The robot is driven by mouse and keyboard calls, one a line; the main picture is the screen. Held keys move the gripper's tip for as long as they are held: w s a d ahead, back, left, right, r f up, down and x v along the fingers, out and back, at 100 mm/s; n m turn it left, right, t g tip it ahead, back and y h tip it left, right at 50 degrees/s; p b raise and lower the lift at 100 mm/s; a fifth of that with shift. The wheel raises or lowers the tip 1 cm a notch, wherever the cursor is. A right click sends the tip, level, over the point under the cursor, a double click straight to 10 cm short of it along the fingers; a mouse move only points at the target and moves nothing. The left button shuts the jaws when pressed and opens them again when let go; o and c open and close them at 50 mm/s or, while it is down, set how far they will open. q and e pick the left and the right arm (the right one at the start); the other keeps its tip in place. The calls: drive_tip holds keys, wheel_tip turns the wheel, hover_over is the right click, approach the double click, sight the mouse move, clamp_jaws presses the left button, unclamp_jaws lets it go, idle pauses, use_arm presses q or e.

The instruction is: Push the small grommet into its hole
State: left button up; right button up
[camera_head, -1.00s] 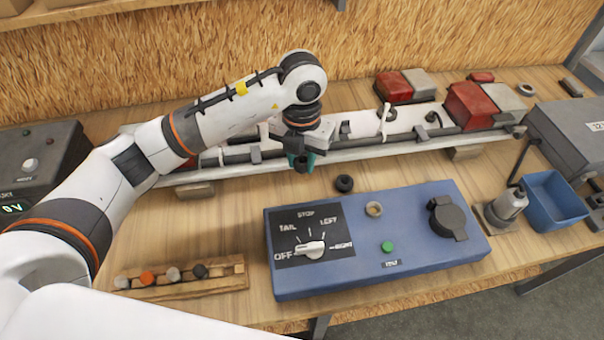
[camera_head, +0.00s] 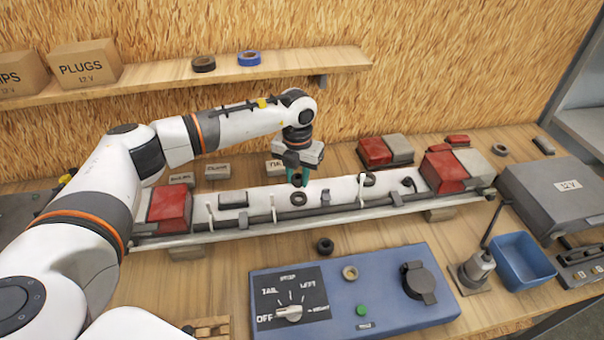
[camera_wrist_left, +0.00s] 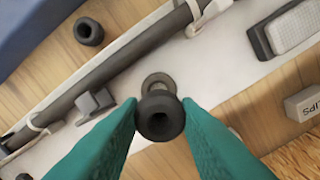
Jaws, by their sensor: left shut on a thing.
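My left gripper (camera_head: 297,179) reaches over the white trailer panel (camera_head: 340,188) from behind the rail. In the left wrist view its teal fingers (camera_wrist_left: 160,118) are shut on a small black grommet (camera_wrist_left: 160,106), a ring with a dark centre. A grey-rimmed hole (camera_wrist_left: 158,82) in the panel shows just beyond the grommet, partly covered by it. In the head view a dark ring (camera_head: 299,197) shows on the panel just in front of the fingertips. The held grommet appears apart from the panel, though the exact gap is unclear. My right gripper is out of view.
Another black grommet (camera_head: 325,246) lies on the bench in front of the rail. A dark tube (camera_head: 345,209) with upright white ties crosses the panel. Red lamps (camera_head: 170,210) sit at the panel's ends. A blue control box (camera_head: 380,310) stands in front.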

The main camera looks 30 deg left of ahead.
use_arm(q)
drive_tip(key=shift+d+f, duration=0.1)
drive_tip(key=shift+f, duration=0.65)
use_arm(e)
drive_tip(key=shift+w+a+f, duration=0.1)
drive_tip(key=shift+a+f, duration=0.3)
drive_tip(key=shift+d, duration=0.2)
use_arm(q)
drive_tip(key=shift+f+b, duration=0.3)
drive_tip(key=shift+b, duration=0.2)
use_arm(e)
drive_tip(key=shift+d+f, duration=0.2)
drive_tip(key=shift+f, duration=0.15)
use_arm(q)
drive_tip(key=shift+f, duration=0.15)
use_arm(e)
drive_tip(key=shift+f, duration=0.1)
use_arm(q)
drive_tip(key=shift+f+b, duration=0.4)
drive_tip(key=shift+b, duration=0.05)
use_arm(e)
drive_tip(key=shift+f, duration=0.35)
use_arm(q)
drive_tip(key=shift+f, duration=0.1)
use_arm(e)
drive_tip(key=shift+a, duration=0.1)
use_arm(q)
drive_tip(key=shift+f+b, duration=0.5)
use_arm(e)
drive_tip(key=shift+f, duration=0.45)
